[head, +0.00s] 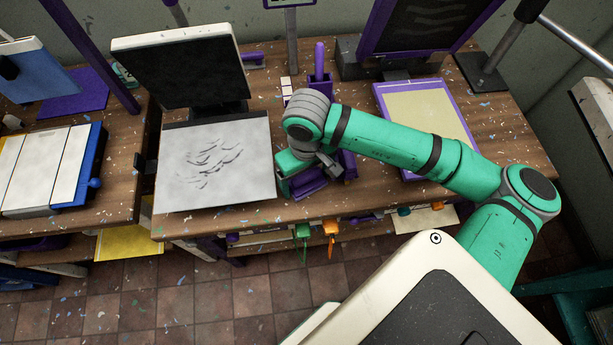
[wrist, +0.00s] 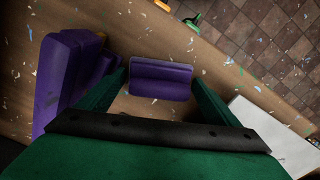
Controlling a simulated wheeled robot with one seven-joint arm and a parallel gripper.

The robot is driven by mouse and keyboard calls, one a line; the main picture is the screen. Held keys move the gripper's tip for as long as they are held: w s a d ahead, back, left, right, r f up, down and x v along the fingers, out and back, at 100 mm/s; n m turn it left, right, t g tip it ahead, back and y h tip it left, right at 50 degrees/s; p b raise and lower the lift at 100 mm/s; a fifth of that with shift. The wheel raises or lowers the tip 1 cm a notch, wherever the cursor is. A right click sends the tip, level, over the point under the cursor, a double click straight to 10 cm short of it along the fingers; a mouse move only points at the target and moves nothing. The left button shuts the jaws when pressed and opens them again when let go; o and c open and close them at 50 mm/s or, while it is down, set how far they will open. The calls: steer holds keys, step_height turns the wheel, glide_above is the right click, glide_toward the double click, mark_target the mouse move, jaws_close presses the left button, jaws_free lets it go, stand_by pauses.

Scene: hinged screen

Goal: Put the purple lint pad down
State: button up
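The purple lint pad (wrist: 160,80) is a small block with rounded edges. In the wrist view it sits between the two fingers of my gripper (wrist: 161,86), which touch it at both ends. My gripper is shut on it, over the wooden bench (wrist: 230,75). In the head view the pad (head: 308,183) shows purple below my wrist, beside the right edge of the grey-white board. I cannot tell whether its underside touches the bench.
A larger purple block-like thing (wrist: 62,75) stands close to the left finger. The grey-white board (head: 215,165) lies left of my gripper, with a hinged dark screen (head: 180,65) behind it. A purple-framed yellow panel (head: 430,112) lies right. Coloured clips hang at the bench's front edge.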

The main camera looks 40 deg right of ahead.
mark_target(306, 175)
steer(key=shift+r, duration=0.1)
step_height(306, 175, up, 12)
stand_by(0.5)
